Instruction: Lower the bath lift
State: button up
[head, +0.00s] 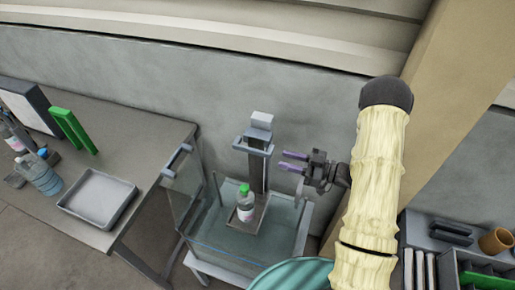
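The bath lift (257,170) is an upright dark post with a pale grey block on top and a light crossbar handle (252,147) near its upper end.
A grey table (110,123) on the left bears an empty tray (97,198), blue-capped bottles (41,178) and a green stand (73,130). At lower right are an organiser (447,270) and brown cup (496,240). A wall stands behind.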

aim_at(257, 154)
jog(key=p+x, duration=0.4)
jog(key=x, duration=0.6)
jog(key=shift+a, duration=0.25)
jog(key=shift+w, duration=0.1)
grip_shut()
